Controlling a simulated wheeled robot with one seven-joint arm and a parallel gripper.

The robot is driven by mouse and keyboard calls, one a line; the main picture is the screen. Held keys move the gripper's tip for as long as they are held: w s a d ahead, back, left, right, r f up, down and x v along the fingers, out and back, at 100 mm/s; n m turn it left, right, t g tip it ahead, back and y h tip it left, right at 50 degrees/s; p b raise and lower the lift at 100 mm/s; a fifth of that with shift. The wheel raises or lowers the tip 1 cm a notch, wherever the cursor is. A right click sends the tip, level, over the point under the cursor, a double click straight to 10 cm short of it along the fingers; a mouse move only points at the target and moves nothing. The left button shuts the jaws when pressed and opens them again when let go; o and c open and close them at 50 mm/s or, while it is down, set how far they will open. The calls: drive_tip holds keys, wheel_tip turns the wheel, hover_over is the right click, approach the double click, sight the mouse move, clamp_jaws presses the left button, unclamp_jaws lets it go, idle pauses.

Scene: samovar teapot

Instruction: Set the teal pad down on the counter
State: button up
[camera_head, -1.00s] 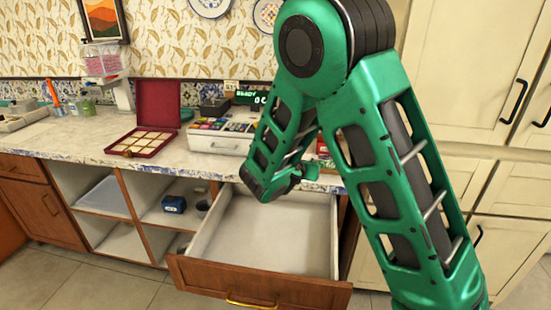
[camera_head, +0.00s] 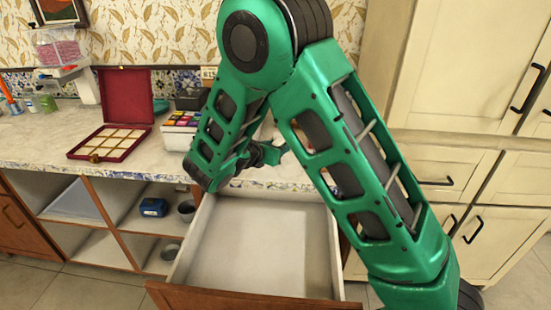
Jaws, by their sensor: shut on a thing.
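My gripper (camera_head: 266,153) is over the counter's front edge, above the back of the open drawer, and is mostly hidden behind my green arm. A small teal piece shows at its end, which appears to be the teal pad (camera_head: 275,154); most of it is hidden. The gripper is shut on it. The pale stone counter (camera_head: 40,145) runs along the wall behind. I cannot tell whether the pad touches the counter.
An open red box (camera_head: 110,143) with pale squares stands on the counter at left. A white case of coloured blocks (camera_head: 180,125) stands right of it. The empty drawer (camera_head: 255,250) juts out below. Tall cream cabinets (camera_head: 460,80) stand at right.

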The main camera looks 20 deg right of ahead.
drive_tip(key=shift+f, duration=2)
drive_tip(key=o, duration=1)
drive_tip(key=shift+f, duration=0.1)
drive_tip(key=v, duration=1.2)
